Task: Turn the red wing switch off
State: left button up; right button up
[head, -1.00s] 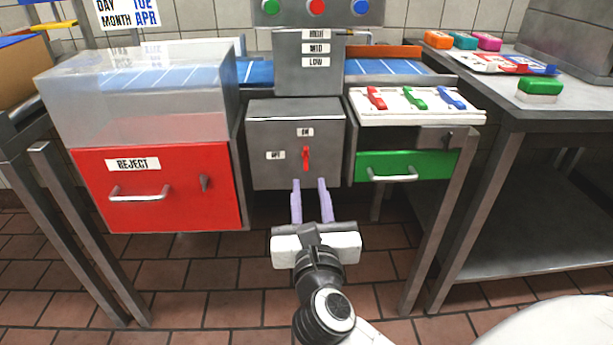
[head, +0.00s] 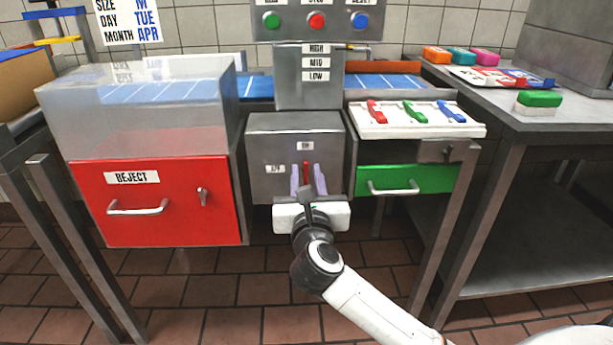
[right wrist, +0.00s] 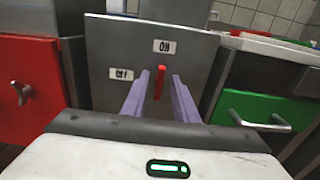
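The red wing switch (head: 306,172) sits on the front of a grey box (head: 265,130), with an ON label (head: 305,146) above it and an OFF label (head: 274,169) to its left. Its handle stands upright, toward ON. My right gripper (head: 308,180) is in front of the box, its two purple fingers apart on either side of the switch. In the right wrist view the red switch (right wrist: 159,82) shows between the open fingertips (right wrist: 160,85); I cannot tell whether either finger touches it. My left gripper is not in view.
A red REJECT bin (head: 155,200) with a handle stands to the left, under a clear cover (head: 140,110). A green drawer (head: 405,180) with a handle is just right of the box. A white tray of coloured switches (head: 417,121) sits above it.

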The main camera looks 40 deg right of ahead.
grip_shut()
